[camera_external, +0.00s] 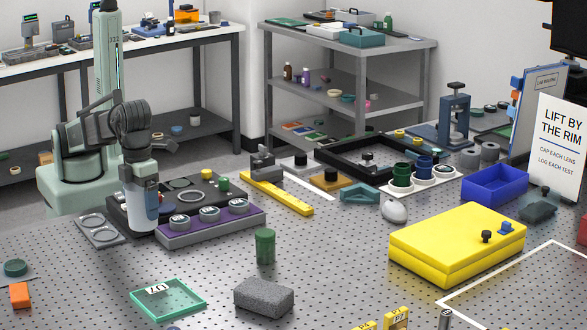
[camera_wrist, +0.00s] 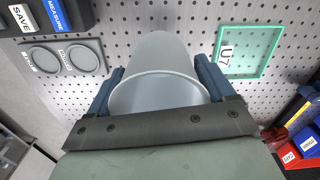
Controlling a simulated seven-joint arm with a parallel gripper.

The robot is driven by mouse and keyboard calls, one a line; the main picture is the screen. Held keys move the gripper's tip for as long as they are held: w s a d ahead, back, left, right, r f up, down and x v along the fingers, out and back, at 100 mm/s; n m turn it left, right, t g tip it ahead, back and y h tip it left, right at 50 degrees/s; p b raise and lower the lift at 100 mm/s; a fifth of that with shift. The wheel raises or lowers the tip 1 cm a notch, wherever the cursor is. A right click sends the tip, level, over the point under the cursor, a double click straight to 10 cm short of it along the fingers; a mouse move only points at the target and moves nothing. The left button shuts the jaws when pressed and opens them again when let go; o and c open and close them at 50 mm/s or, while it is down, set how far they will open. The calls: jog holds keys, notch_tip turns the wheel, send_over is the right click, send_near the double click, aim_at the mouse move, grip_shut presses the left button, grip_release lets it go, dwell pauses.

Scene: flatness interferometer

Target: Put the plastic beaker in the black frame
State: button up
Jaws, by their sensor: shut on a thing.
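My gripper (camera_wrist: 160,82) is shut on the plastic beaker (camera_wrist: 158,50), a pale translucent cup with its open rim toward the wrist camera. One blue finger lies on each side of it. The black frame (camera_external: 342,144), a low square border, lies at the back centre of the perforated table, well to the right of my gripper. Several small items lie inside or around it.
A purple block (camera_external: 215,229) with round lenses, a yellow bar (camera_external: 277,193) and a blue bracket (camera_external: 359,194) lie between my arm and the frame. Colored cups (camera_external: 402,174) stand at its front right. A green U7 frame (camera_external: 168,309) and green cylinder (camera_external: 265,246) are nearer.

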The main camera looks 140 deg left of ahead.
jog(key=shift+a+r, duration=0.15)
jog(key=shift+a, duration=0.3)
jog(key=s+a+f+n, duration=0.1)
jog(key=s+a+n, duration=0.15)
jog(key=a, duration=1.55)
jog(key=s+a+n, duration=0.1)
jog(key=a+n, duration=0.2)
jog(key=a, duration=1.4)
jog(key=s+a+n, duration=0.3)
jog(key=s+a, duration=0.3)
jog(key=a, duration=0.9)
jog(key=s+a+n, duration=0.2)
jog(key=s+a, duration=0.5)
jog(key=a, duration=0.8)
jog(key=s+a+n, duration=0.3)
jog(key=s+a, duration=0.3)
jog(key=a, duration=1)
jog(key=w+a+n, duration=0.3)
jog(key=a, duration=0.4)
jog(key=shift+m, duration=0.25)
jog(key=shift+s+f, duration=0.15)
jog(key=shift+f, duration=2.05)
jog(key=shift+s+f, duration=0.1)
jog(key=shift+f, duration=2.1)
